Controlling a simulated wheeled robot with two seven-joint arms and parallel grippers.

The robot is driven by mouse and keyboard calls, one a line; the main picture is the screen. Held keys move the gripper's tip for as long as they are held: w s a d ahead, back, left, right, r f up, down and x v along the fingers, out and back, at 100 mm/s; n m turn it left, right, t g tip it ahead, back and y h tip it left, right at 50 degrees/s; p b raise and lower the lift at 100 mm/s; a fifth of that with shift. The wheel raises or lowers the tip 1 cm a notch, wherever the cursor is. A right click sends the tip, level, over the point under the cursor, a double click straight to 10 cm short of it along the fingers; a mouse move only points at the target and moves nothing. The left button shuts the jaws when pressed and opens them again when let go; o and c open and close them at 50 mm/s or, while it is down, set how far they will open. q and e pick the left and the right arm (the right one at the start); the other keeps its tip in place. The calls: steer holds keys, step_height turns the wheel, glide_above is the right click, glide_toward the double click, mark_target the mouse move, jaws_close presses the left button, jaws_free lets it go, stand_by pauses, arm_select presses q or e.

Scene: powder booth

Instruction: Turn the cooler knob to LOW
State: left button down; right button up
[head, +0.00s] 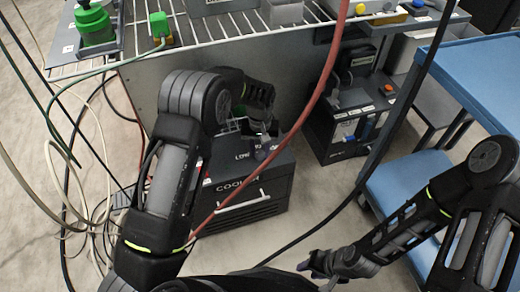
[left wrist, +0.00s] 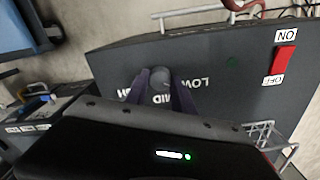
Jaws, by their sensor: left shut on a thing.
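The cooler (head: 240,190) is a dark box on the floor below the wire rack, with COOLER lettering and a light handle on its front. Its top panel also shows in the left wrist view (left wrist: 225,62), upside down, with LOW and MID lettering and a third label partly hidden. The round grey knob (left wrist: 160,76) sits between the purple fingers of my left gripper (left wrist: 160,84), which is shut on it. Which label the knob points to cannot be told. My right gripper (head: 311,265) is low, right of the cooler and apart from it; its fingers are too small to read.
A red ON/OFF switch (left wrist: 285,60) is on the cooler panel, and a wire basket (left wrist: 268,136) is at its edge. A dark machine (head: 350,115) stands to the right, beside a blue cart (head: 480,80). Hoses and cables (head: 85,190) hang at the left.

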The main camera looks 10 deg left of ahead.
mark_target(260, 153)
stand_by(0.3)
arm_select(q)
steer(key=c, duration=1.1)
jaws_free()
steer(key=shift+r, duration=0.1)
step_height(260, 153, up, 8)
steer(key=shift+f+p, duration=0.15)
steer(key=shift+p, duration=0.7)
